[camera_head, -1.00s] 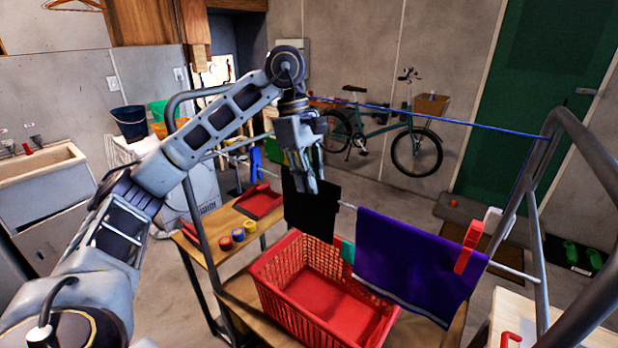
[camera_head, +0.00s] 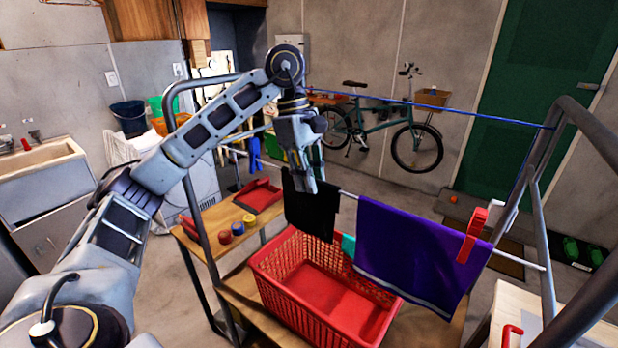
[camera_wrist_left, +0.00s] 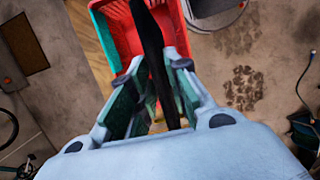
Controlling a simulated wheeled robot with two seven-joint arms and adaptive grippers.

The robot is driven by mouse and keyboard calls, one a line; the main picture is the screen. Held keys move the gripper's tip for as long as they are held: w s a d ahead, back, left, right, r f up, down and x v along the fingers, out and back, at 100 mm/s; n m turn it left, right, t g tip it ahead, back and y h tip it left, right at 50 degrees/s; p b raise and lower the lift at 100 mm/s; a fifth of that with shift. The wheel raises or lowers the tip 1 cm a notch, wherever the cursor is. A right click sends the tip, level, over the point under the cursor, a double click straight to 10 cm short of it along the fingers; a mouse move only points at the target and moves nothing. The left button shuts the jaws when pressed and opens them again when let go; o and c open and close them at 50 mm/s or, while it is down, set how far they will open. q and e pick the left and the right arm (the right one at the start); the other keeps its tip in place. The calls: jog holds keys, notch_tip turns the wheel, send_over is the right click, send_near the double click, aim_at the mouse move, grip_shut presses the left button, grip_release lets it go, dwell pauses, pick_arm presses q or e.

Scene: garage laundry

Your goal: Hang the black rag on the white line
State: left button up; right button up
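The black rag (camera_head: 312,213) hangs at the white line (camera_head: 348,193), its top edge level with the line. My left gripper (camera_head: 306,178) is over the rag's top, fingers pointing down. In the left wrist view, the rag (camera_wrist_left: 151,38) shows as a narrow dark strip between the fingers of my left gripper (camera_wrist_left: 157,75). The fingers stand apart with gaps beside the strip, so the gripper looks open around it. How the rag lies over the line is partly hidden by the fingers. My right gripper is not in view.
A purple cloth (camera_head: 410,250) hangs on the line to the right, with a red clothespin (camera_head: 473,234). A red basket (camera_head: 325,296) stands below on a wooden bench (camera_head: 240,295). A blue line (camera_head: 460,118) runs behind. The grey rack frame (camera_head: 190,215) stands close to my arm.

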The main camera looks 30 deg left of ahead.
pick_arm(q)
jog(key=shift+o, duration=1.3)
jog(key=shift+r, duration=0.2)
jog(key=v, duration=1.1)
jog(key=shift+r, duration=0.15)
dwell(0.7)
jog(key=shift+a+r, duration=0.1)
jog(key=shift+a, duration=0.05)
dwell(0.5)
